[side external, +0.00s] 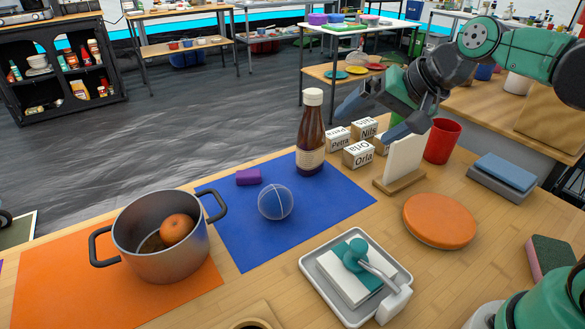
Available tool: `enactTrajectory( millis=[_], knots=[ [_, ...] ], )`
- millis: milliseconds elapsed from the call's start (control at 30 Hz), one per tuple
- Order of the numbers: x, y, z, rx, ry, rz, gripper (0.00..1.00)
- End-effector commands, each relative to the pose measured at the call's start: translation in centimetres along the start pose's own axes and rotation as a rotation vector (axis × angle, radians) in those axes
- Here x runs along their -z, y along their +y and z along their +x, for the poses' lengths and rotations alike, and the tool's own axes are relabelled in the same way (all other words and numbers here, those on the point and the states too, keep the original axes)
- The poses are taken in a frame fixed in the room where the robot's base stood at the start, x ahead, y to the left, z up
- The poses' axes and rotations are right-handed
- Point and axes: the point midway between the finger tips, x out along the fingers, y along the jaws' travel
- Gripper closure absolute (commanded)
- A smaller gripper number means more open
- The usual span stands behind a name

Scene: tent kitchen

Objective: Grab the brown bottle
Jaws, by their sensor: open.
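The brown bottle (311,138) stands upright on the blue mat (257,239), near its far right corner. It has a cream cap and a pale label. My gripper (372,120) is to the right of the bottle, raised above the table, with its fingers spread and nothing between them. The gripper is apart from the bottle in the picture; the exact depth gap is hard to judge.
Name blocks (358,154) and a white upright board (405,159) stand right of the bottle. A red cup (442,141) is behind the board. A ball (276,201) and purple block (248,177) lie on the mat. A pot (160,260) is left; an orange disc (440,220) is right.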

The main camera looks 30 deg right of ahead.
Motion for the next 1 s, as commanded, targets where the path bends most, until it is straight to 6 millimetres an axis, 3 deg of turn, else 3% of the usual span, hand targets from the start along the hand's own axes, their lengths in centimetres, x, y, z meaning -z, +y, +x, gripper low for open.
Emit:
enactTrajectory(
  millis=[167,300,533,800,1000],
  knots=[
    [3.3,-1.6,2.3,0.127,-0.038,0.568,0.00],
    [6.8,-2.3,4.8,0.259,-0.126,1.160,0.00],
    [12.5,-1.1,8.2,0.459,-0.391,2.043,0.00],
    [9.3,2.8,14.4,0.458,-0.407,2.064,0.00],
    [8.3,4.0,16.4,0.457,-0.407,2.062,0.00]
  ],
)
